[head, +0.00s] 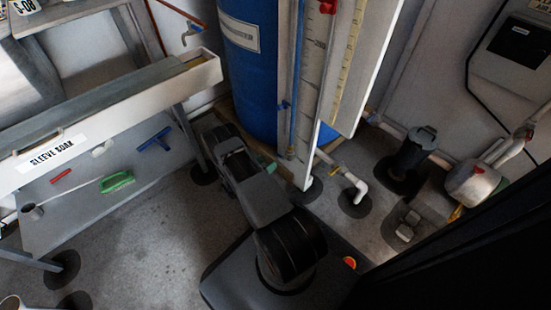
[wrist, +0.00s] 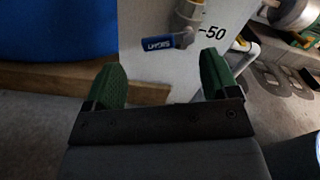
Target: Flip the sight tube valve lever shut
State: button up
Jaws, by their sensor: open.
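The sight tube valve shows at the top of the wrist view, with a metal body (wrist: 187,14) and a blue lever (wrist: 168,43) with white lettering. The lever points left, roughly crosswise, in front of a white scale board (wrist: 140,20) marked 50. My gripper (wrist: 162,76) is open, with its two green fingers apart and nothing between them. The lever lies beyond the fingertips, between them in the picture, and appears untouched.
The blue tank (head: 252,75) stands on a wooden base (wrist: 45,78) behind the board. A white pipe elbow (head: 354,188) and a dark canister (head: 412,150) stand to the right. A bench labelled SLEEVE SOAK (head: 45,153) is at left, with open floor (head: 150,235) before it.

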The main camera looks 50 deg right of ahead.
aim_at(277, 155)
jog(key=shift+s+d+b, duration=0.2)
jog(key=shift+d+b, duration=0.5)
jog(key=shift+d, duration=2.1)
